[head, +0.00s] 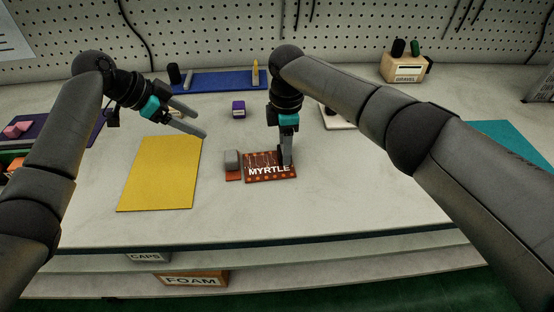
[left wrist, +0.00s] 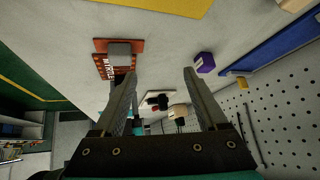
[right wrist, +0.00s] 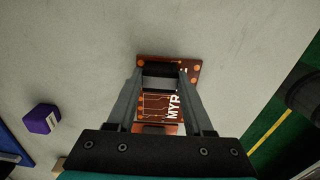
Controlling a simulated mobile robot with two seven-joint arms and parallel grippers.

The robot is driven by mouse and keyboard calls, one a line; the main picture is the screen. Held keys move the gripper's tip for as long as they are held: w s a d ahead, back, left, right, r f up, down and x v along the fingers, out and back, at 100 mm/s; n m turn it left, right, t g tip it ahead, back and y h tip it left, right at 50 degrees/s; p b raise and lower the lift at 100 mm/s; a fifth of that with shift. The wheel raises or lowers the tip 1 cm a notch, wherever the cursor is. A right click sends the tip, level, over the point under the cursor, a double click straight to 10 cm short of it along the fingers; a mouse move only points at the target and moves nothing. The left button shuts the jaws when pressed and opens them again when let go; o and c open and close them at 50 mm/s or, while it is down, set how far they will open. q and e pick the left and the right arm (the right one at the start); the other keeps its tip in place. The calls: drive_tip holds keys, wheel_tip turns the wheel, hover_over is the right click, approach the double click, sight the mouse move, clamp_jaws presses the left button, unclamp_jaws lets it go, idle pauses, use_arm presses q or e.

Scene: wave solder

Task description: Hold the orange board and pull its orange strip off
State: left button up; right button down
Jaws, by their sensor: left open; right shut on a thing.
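The orange board (head: 258,179), marked MYRTLE, lies flat on the bench in front of me. Its orange strip (head: 233,177) is at the board's left end, with a grey block (head: 231,159) on it. My right gripper (head: 286,163) points down and is shut on the board near its right end. In the right wrist view, a dark part (right wrist: 160,70) of the board lies between the fingers, and the strip end is partly hidden. My left gripper (head: 201,125) is open and empty, above the bench to the upper left of the strip.
A yellow mat (head: 160,175) lies left of the board. A small purple box (head: 238,109) and a blue mat (head: 215,82) are behind. A wooden GRAVEL block (head: 405,68) stands at the back right. The bench's front edge is below the board.

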sight(231, 156)
use_arm(q)
drive_tip(key=s+d+m+g+y, duration=0.1)
drive_tip(key=s+d+m+g, duration=0.2)
drive_tip(key=s+d, duration=0.1)
drive_tip(key=x, duration=0.9)
drive_tip(key=shift+s+d+f, duration=0.1)
drive_tip(key=shift+s+f, duration=0.05)
drive_tip(key=shift+f, duration=0.1)
drive_tip(key=shift+s+f, duration=0.1)
drive_tip(key=shift+f, duration=0.05)
clamp_jaws()
idle(0.3)
idle(0.3)
drive_tip(key=shift+s+a+f+y, duration=0.15)
drive_tip(key=shift+a+y, duration=0.15)
drive_tip(key=shift+a, duration=1)
idle(0.3)
drive_tip(key=shift+s+a, duration=0.1)
drive_tip(key=shift+a, duration=1.1)
